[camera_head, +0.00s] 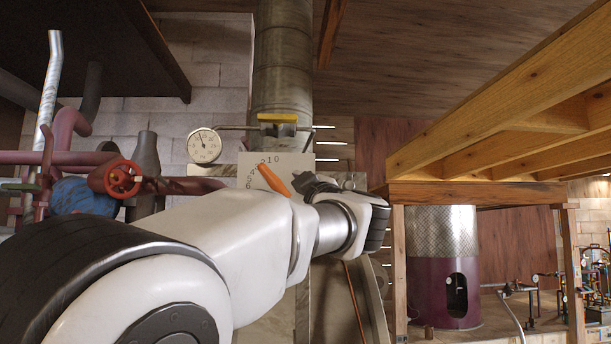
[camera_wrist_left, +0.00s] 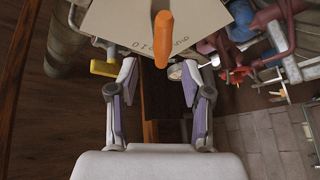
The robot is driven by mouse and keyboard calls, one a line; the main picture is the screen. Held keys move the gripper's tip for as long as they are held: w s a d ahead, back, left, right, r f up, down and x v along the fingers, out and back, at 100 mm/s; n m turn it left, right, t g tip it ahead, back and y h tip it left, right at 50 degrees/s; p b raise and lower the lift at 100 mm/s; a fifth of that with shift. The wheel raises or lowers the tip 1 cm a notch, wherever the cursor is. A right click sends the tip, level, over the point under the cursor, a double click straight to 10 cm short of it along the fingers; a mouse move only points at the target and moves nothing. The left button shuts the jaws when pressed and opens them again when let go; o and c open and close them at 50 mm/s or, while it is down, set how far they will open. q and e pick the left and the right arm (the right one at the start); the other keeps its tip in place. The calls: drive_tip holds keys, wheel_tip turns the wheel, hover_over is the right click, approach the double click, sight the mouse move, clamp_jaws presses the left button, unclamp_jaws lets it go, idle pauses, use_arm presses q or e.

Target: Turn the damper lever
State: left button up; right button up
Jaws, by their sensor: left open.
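The damper lever is an orange handle (camera_head: 274,180) on a pale plate (camera_head: 297,163) marked with numbers. It points up and to the left in the head view, near the middle of the number scale. In the left wrist view the orange lever (camera_wrist_left: 163,38) lies ahead of the fingertips, between their lines, with the plate (camera_wrist_left: 115,22) behind it. My left gripper (camera_head: 306,184) is just right of the lever in the head view, partly hidden by my own arm. In the wrist view its fingers (camera_wrist_left: 159,78) are apart with nothing between them. My right gripper is out of view.
A yellow handle (camera_head: 277,118) sits above the plate, in front of a metal duct (camera_head: 283,60). A round gauge (camera_head: 203,146), a red valve wheel (camera_head: 122,179) and pipes stand left. Wooden beams (camera_head: 490,105) and a purple and metal drum (camera_head: 444,280) are on the right.

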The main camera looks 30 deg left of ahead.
sight(269, 176)
use_arm(q)
drive_tip(key=shift+n+g+y, duration=0.4)
drive_tip(key=shift+n+g, duration=0.1)
drive_tip(key=shift+g, duration=0.3)
drive_tip(key=p+x, duration=0.1)
drive_tip(key=x, duration=0.1)
drive_tip(key=p+x, duration=0.1)
drive_tip(key=x, duration=0.1)
drive_tip(key=s+p+x, duration=0.1)
drive_tip(key=x, duration=0.1)
drive_tip(key=shift+a+r+p, duration=0.25)
drive_tip(key=shift+r+p, duration=0.1)
drive_tip(key=shift+r, duration=0.1)
drive_tip(key=w, duration=0.1)
drive_tip(key=w+f, duration=0.1)
drive_tip(key=shift+w+a, duration=0.25)
drive_tip(key=shift+a, duration=0.1)
drive_tip(key=shift+d+r, duration=0.1)
drive_tip(key=shift+d, duration=0.15)
drive_tip(key=shift+s+d+r, duration=0.1)
drive_tip(key=shift+s, duration=0.05)
drive_tip(key=c, duration=0.5)
drive_tip(key=shift+s+r, duration=0.1)
drive_tip(key=shift+s, duration=0.15)
clamp_jaws()
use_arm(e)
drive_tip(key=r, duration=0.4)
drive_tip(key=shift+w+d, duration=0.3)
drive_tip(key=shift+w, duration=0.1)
